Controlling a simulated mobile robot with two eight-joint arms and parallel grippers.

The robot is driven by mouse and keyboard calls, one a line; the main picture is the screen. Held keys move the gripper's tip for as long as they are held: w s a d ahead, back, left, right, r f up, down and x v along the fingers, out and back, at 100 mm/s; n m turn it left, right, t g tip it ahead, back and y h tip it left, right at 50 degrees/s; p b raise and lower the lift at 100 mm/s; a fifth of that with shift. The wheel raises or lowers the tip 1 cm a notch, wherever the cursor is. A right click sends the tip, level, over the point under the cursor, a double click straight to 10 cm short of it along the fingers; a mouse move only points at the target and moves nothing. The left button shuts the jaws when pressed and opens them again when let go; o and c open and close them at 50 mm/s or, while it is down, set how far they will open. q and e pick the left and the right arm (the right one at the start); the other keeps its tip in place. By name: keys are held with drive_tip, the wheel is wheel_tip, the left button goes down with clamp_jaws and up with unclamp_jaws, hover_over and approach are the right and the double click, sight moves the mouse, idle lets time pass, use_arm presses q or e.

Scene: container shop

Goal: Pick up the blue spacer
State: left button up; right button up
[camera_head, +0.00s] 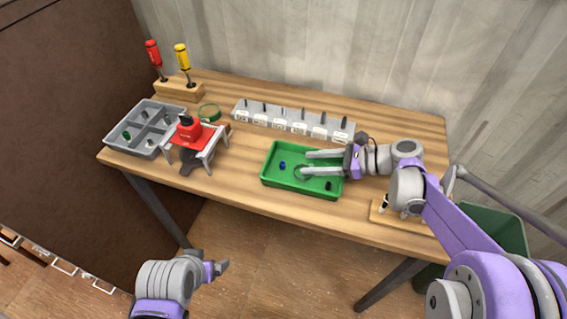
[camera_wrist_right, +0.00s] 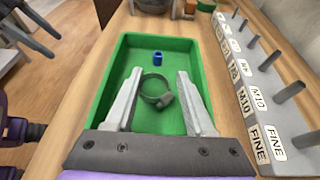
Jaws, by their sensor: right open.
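The blue spacer (camera_head: 282,165) is a small dark blue cylinder on the floor of the green tray (camera_head: 268,183), left of middle. In the right wrist view the blue spacer (camera_wrist_right: 158,57) stands near the tray's far end, beyond my fingertips. My right gripper (camera_head: 306,162) is open over the tray, its two fingers pointing at the spacer but apart from it. In the wrist view my right gripper (camera_wrist_right: 155,82) has a ring clamp (camera_wrist_right: 156,92) showing between its fingers. My left gripper (camera_head: 222,268) is low in front of the table; its jaws are too small to judge.
A dark small part (camera_head: 328,185) lies in the tray. A labelled rack of pegs (camera_head: 290,122) stands behind it. A red device on a grey stand (camera_head: 193,133), a grey compartment tray (camera_head: 112,143) and a screwdriver block (camera_head: 178,91) are on the left. Bare wood lies in front of the tray.

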sight(285, 165)
drive_tip(key=x, duration=0.6)
drive_tip(key=shift+s+a, duration=0.1)
drive_tip(key=shift+a, duration=0.2)
clamp_jaws()
